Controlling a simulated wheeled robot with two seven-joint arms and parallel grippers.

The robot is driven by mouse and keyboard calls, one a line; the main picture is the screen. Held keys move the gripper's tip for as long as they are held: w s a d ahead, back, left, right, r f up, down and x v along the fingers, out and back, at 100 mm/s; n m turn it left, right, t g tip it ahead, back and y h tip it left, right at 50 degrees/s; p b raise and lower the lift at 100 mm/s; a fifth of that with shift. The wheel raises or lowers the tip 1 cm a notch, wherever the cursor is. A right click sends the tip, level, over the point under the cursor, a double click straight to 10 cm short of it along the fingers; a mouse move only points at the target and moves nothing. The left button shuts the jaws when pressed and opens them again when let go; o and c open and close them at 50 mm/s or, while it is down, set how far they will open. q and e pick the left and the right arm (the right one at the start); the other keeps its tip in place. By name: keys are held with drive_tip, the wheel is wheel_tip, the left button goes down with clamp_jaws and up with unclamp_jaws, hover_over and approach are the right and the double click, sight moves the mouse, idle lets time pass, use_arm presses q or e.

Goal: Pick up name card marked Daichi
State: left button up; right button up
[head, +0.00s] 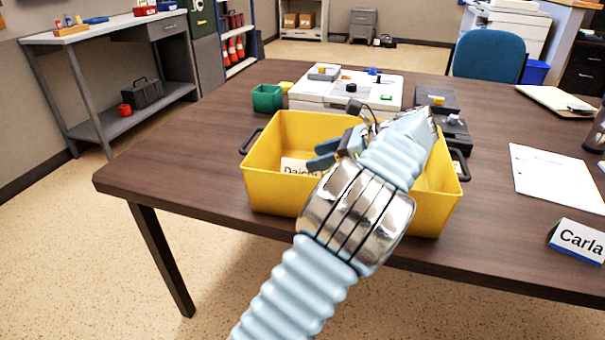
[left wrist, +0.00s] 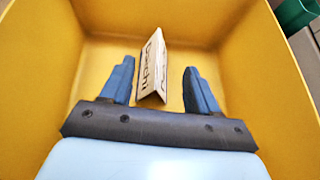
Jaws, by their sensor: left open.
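The white folded name card marked Daichi (head: 298,166) stands inside the yellow bin (head: 272,190), partly hidden behind my left arm and gripper in the head view. In the left wrist view the card (left wrist: 152,66) shows as a tent shape on the bin floor, its printed face to the left. My left gripper (head: 321,156) is over the bin, its blue fingers pointing down into it. It is open, and in the left wrist view its fingertips (left wrist: 160,69) appear on either side of the card with gaps on both sides. My right gripper is not in view.
The bin has dark side handles and stands at the table's front edge. A green cup (head: 267,98) and a white box (head: 325,92) stand behind it. A Carla card (head: 578,241) and a paper sheet (head: 556,178) lie to the right. The table's left part is clear.

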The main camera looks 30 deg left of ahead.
sight(302, 163)
use_arm(q)
drive_tip(key=x, duration=0.5)
drive_tip(key=shift+s+a+f, duration=0.1)
drive_tip(key=shift+s+a, duration=0.05)
drive_tip(key=shift+s, duration=0.15)
drive_tip(key=c, duration=1.1)
